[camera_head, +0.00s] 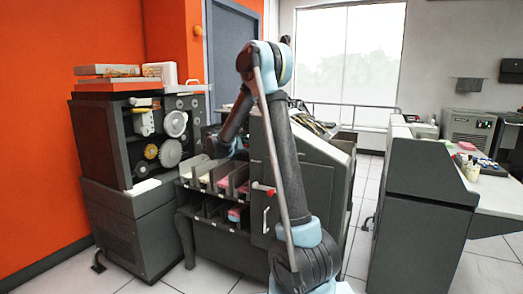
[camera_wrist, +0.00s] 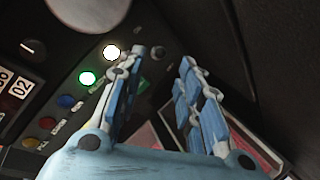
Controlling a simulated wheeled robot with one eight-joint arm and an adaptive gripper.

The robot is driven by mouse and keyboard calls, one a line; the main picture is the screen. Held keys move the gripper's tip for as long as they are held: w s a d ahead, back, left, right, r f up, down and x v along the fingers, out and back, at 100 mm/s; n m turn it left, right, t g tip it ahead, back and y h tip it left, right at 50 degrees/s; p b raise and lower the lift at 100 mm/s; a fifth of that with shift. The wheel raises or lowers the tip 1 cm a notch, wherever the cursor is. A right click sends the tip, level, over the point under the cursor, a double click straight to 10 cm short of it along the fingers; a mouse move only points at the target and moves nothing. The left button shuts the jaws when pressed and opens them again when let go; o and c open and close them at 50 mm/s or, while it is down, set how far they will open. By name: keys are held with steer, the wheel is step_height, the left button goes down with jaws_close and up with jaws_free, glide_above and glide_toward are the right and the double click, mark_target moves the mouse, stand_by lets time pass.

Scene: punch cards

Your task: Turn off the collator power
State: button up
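The collator appears to be the dark machine (camera_head: 318,176) with card pockets, mid-picture in the head view. A small round control (camera_wrist: 158,53) sits near the fingertips. My gripper (camera_wrist: 163,57) is open and empty, with its left finger over the panel near the white button. Contact cannot be told. No power label is readable.
A rotary knob (camera_wrist: 33,47) and a number display (camera_wrist: 14,92) are at the panel's left. Card pockets (camera_head: 218,180) lie below the arm in the head view. A geared machine (camera_head: 150,140) stands left, and a grey cabinet (camera_head: 425,215) stands right across a strip of tiled floor.

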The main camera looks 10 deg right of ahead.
steer(key=x, duration=0.7)
jaws_close()
